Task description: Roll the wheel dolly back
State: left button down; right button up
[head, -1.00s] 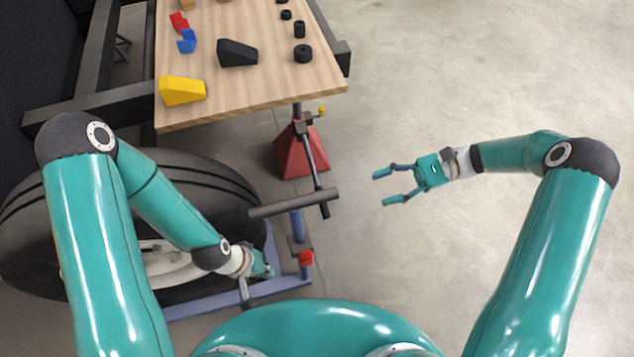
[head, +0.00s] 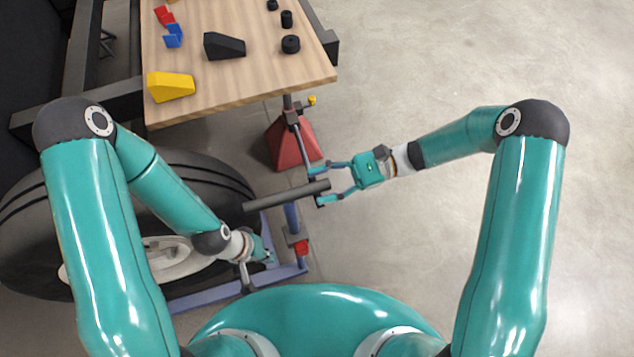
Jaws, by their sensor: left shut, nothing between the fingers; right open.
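The wheel dolly is a blue frame (head: 213,295) on the floor at the lower left, with an upright post and a dark grey bar handle (head: 275,198). A large black tyre (head: 30,215) with a pale rim stands at the dolly, partly hidden by my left arm. My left gripper (head: 268,258) is low in front of the wheel, beside the dolly frame; it is shut with nothing seen in it. My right gripper (head: 322,185) is open, its fingers on either side of the right end of the handle; I cannot tell whether they touch it.
A wooden table (head: 250,75) at the top left holds a yellow block (head: 171,87), a black wedge (head: 224,46) and several small pieces. A red stand (head: 283,143) is under its near edge. The concrete floor on the right is clear.

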jog(key=shift+x, duration=1.25)
jog(key=shift+w, duration=0.1)
grip_shut()
